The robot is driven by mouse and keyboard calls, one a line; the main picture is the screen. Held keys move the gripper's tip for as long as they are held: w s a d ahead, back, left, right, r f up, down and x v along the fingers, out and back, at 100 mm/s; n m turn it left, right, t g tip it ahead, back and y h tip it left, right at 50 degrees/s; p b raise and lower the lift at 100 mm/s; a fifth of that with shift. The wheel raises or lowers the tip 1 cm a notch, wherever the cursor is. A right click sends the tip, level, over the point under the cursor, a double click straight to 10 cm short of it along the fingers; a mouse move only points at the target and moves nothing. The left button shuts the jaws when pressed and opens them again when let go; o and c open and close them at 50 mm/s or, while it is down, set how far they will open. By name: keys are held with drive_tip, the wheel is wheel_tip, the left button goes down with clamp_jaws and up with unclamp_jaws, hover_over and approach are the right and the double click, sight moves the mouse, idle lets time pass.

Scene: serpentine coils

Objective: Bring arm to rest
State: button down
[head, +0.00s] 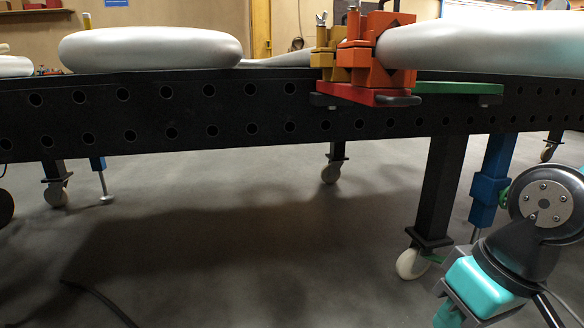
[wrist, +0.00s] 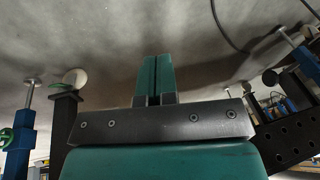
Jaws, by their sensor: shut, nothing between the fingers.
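My gripper (wrist: 157,62) shows in the wrist view with its two teal fingers pressed together and nothing between them. Grey floor lies behind the fingertips. In the head view my arm hangs at the lower right, in front of the table, with a teal wrist part near the bottom edge. The fingertips cannot be made out in the head view.
A black perforated table (head: 210,115) on wheeled legs crosses the head view. It bears thick silver coils (head: 150,48) and an orange clamp (head: 362,62). A table leg (head: 443,190) and a blue post (head: 490,180) stand beside my arm. A dark cable (head: 100,300) lies on open floor.

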drive_tip(key=s+a+r+n+g+y+p, duration=0.1)
drive_tip(key=s+a+r+n+p, duration=0.15)
drive_tip(key=r+p, duration=0.4)
drive_tip(key=s+a+r+n+p, duration=0.1)
drive_tip(key=s+a+r+p, duration=0.15)
drive_tip(key=r, duration=0.65)
wheel_tip(320, 180, up, 36)
drive_tip(key=p, duration=3.6)
drive_tip(key=shift+s+d, duration=0.15)
drive_tip(key=shift+d, duration=0.25)
drive_tip(key=shift+f+m, duration=0.15)
drive_tip(key=shift+m, duration=0.1)
